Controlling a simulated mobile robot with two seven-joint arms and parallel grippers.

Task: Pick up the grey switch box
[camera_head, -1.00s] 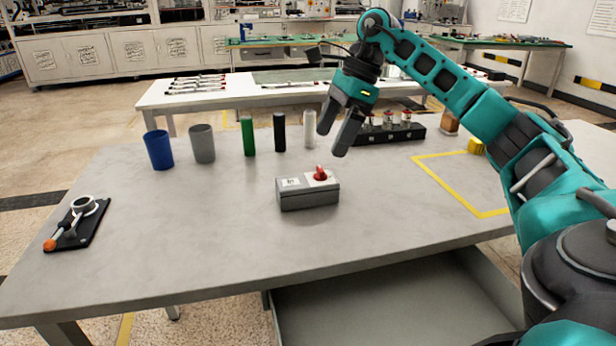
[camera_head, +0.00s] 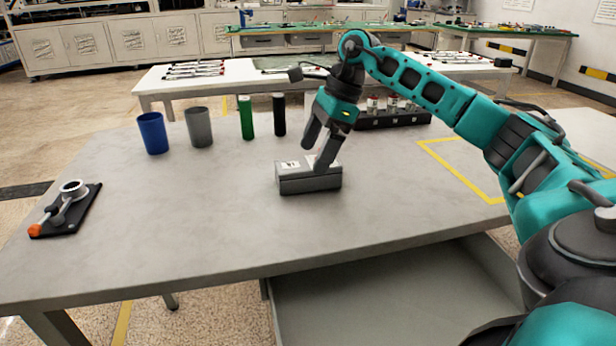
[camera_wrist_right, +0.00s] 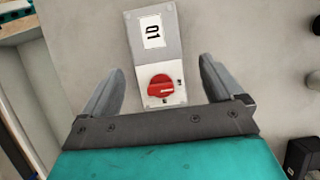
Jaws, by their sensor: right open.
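The grey switch box (camera_head: 308,184) sits on the middle of the grey table (camera_head: 200,235). My right gripper (camera_head: 315,158) is open just above the box and hides the knob in the head view. In the wrist view its two fingers lie to either side of the knob end of the box, with gaps. The box appears free of the fingers. My left gripper is not in view.
A blue cup (camera_head: 153,133), a grey cup (camera_head: 199,127), a green cylinder (camera_head: 246,118) and a black cylinder (camera_head: 279,115) stand behind the box. A black rack (camera_head: 395,118) is behind the gripper. A black tool holder (camera_head: 68,212) lies at left. The table front is clear.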

